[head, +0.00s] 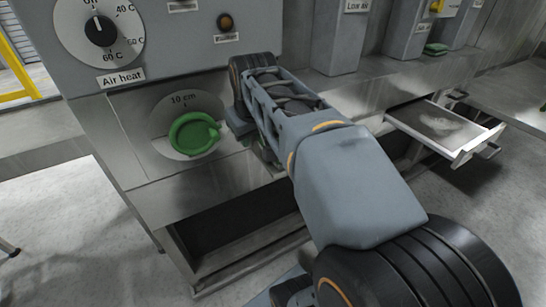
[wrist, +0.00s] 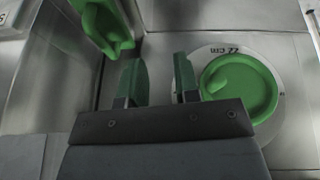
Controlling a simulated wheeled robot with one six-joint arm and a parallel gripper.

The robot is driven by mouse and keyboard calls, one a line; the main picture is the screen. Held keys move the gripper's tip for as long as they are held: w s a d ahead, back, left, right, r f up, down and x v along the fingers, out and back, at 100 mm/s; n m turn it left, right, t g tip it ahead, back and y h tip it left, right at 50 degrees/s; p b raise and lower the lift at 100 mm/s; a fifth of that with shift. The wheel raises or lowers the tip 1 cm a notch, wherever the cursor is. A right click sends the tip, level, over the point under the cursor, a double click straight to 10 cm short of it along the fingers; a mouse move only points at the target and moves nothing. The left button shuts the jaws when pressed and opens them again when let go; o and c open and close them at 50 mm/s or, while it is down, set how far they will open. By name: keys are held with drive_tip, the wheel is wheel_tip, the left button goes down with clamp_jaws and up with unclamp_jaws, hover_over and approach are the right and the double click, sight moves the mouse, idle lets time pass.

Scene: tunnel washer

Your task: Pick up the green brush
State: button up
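I cannot tell for sure which green thing is the brush. A small flat green object (head: 435,48) lies on the grey ledge at the upper right of the head view; it is too small to make out bristles. My gripper (wrist: 159,82) is open and empty in the wrist view, its two green-padded fingers apart. In the head view my arm hides most of it. To the right of the fingers is a round green disc (wrist: 252,92) on a plate marked 22 cm. A green knobbed piece (wrist: 103,27) shows at the upper left, partly cut off.
A round green cap (head: 190,136) sits on a plate marked 10 cm, left of my arm. The Air heat dial (head: 100,31) is above it. A pulled-out drawer (head: 467,146) juts out at the right. Grey posts (head: 343,40) stand along the ledge. Open floor lies at the left.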

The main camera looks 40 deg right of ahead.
drive_tip(key=w+d+r+h+b, duration=0.1)
drive_tip(key=d+r+b, duration=0.2)
drive_tip(key=d, duration=0.5)
drive_tip(key=x, duration=0.4)
drive_tip(key=b+x, duration=0.1)
drive_tip(key=x, duration=0.1)
drive_tip(key=shift+w+d+r, duration=0.15)
drive_tip(key=shift+w+d, duration=0.05)
drive_tip(key=shift+d, duration=0.2)
drive_tip(key=shift+b+x, duration=0.5)
drive_tip(key=shift+x, duration=2.8)
drive_tip(key=shift+a, duration=0.1)
clamp_jaws()
